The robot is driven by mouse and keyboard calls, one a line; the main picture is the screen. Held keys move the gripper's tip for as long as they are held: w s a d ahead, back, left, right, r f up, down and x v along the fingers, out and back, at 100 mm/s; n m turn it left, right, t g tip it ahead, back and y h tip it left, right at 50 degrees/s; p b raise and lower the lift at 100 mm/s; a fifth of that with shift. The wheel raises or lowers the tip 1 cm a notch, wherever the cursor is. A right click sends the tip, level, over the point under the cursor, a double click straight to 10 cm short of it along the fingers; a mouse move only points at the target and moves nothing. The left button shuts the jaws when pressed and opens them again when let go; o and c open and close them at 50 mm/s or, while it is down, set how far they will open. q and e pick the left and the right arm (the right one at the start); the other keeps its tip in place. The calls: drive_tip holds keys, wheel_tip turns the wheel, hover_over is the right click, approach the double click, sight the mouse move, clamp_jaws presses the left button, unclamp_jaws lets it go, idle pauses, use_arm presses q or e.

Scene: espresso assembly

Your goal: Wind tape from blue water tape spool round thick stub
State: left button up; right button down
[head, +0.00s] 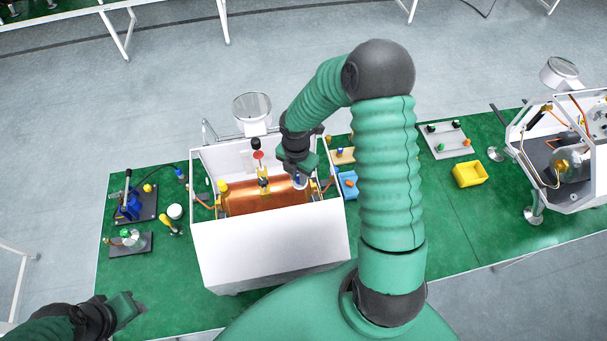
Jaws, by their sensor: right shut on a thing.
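My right gripper (298,170) reaches down over the right end of the open white machine housing (270,245). It is shut on a small blue and white thing, which looks like the blue water tape spool (300,182). The spool is just above or against the copper boiler (265,198) inside the housing; I cannot tell whether it touches. The thick stub cannot be made out, and the gripper and spool cover part of that end. My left gripper (127,308) is low at the left, over the mat's near edge, away from the housing; its jaws are too unclear to read.
Left of the housing stand a blue-handled fixture (130,205), a small jar (174,211) and a yellow tool (169,228). Blue trays (347,186) are close to the right. Farther right are a yellow bin (469,174) and a second machine (570,150). My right arm hides some green table.

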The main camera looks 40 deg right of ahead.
drive_tip(key=shift+w+a, duration=0.15)
drive_tip(key=shift+a, duration=0.1)
idle(0.3)
drive_tip(key=shift+s+a, duration=0.35)
drive_tip(key=shift+a, duration=0.25)
drive_tip(key=shift+a, duration=0.1)
